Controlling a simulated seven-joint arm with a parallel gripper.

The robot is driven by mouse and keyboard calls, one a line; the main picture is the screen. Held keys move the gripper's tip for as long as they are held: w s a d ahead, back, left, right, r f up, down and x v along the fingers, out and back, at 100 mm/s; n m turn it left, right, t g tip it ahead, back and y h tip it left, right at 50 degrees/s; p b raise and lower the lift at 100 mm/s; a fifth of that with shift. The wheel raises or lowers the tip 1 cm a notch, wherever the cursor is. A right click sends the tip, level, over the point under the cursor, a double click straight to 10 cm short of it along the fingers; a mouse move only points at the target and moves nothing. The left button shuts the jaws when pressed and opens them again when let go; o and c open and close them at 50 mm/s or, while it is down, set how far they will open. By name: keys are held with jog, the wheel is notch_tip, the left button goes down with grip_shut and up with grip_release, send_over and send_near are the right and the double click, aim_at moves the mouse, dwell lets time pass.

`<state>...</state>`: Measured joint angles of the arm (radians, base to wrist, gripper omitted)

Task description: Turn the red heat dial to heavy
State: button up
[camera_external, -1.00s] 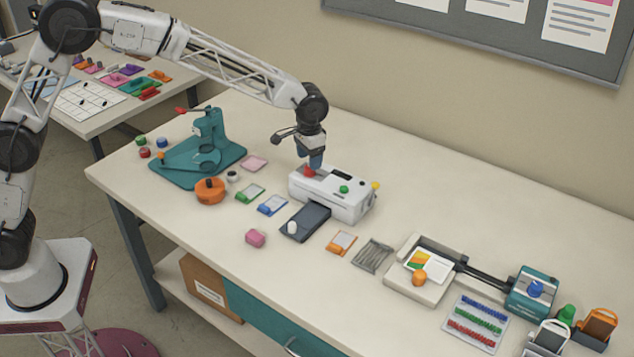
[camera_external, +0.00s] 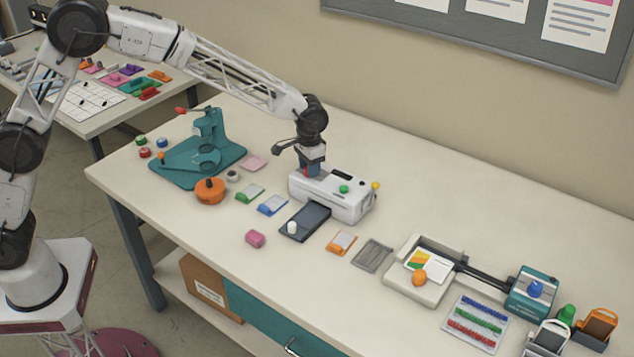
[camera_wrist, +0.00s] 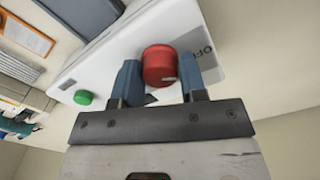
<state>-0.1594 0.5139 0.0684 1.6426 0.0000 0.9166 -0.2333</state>
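The red heat dial (camera_wrist: 159,66) is a round knob on the white laminator (camera_external: 345,202), with a small pale mark low on its side. Dark lettering that looks like "OFF" is on the casing just right of it in the wrist view. My gripper (camera_wrist: 168,72) is open, with one blue finger on each side of the dial. The left finger looks very close to the dial; a small gap shows at the right one. I cannot tell whether either touches. In the external view my gripper (camera_external: 311,170) is down at the laminator's left end and hides most of the dial.
A dark tray (camera_external: 314,216) with a white knob lies in front. A teal press (camera_external: 208,130) stands to the left. The bench behind the laminator is clear.

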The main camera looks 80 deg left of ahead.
jog(key=shift+c, duration=0.4)
jog(key=shift+m, duration=0.3)
jog(key=m, duration=0.5)
jog(key=shift+m, duration=0.4)
jog(key=m, duration=1.1)
jog(key=shift+m, duration=0.4)
jog(key=m, duration=0.5)
jog(key=shift+m, duration=0.4)
jog(key=o, duration=0.9)
